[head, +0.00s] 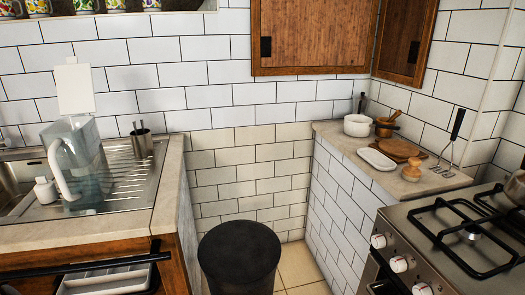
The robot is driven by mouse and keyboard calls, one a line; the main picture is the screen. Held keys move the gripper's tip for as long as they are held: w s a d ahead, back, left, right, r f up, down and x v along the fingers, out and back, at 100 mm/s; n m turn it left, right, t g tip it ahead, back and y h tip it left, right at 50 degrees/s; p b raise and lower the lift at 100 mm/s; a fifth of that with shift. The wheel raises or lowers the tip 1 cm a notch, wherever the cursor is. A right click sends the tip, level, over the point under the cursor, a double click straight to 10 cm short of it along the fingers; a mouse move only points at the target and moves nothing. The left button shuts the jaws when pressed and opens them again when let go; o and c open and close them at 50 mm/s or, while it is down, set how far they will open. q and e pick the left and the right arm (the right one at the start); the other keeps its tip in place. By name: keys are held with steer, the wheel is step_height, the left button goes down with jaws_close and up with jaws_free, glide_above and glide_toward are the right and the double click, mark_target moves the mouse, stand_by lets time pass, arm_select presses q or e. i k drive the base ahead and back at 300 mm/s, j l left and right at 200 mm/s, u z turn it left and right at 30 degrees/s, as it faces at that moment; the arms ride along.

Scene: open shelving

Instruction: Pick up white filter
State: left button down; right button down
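A small white piece with a narrower top (45,190) stands on the metal sink top at the left, and it looks like the white filter. A clear bluish jug (88,165) with a white handle stands right beside it, partly behind it in the picture. A white flat panel (75,88), which looks like a raised lid, shows above the jug. I cannot tell whether the white piece touches the jug. Neither of my grippers is in view.
Below is an open drawer with a white tray (108,281). A dark round bin-like object (240,258) stands between the counters.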

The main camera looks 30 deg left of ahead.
mark_target(46, 191)
steer(key=u, duration=2.45)
